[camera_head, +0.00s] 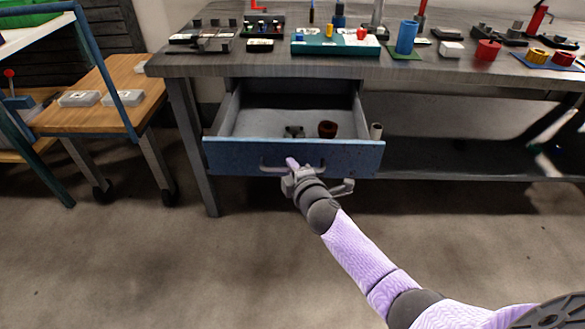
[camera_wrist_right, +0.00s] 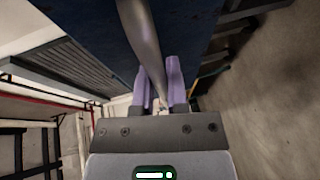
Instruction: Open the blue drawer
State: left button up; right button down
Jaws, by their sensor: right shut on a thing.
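The blue drawer (camera_head: 225,157) stands pulled out from under the grey workbench in the head view, and its inside shows. In the right wrist view, the purple fingers (camera_wrist_right: 159,88) are on either side of the metal handle bar (camera_wrist_right: 142,38), with the blue drawer front (camera_wrist_right: 95,30) behind. My left gripper is not in view.
The workbench top (camera_head: 270,66) above the drawer holds a blue cylinder (camera_head: 406,37), a green tray (camera_head: 335,48) and several small parts. A wooden cart (camera_head: 85,110) stands at the left. The floor (camera_head: 150,265) in front of the drawer is clear apart from my right arm.

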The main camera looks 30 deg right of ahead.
jog(key=c, duration=0.6)
grip_release()
jog(key=shift+c, duration=0.2)
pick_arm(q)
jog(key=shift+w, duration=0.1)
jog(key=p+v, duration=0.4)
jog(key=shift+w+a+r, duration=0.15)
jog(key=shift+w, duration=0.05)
pick_arm(e)
jog(key=v, duration=1)
pick_arm(q)
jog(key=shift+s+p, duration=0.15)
jog(key=shift+p, duration=0.15)
pick_arm(e)
jog(key=shift+f, duration=0.1)
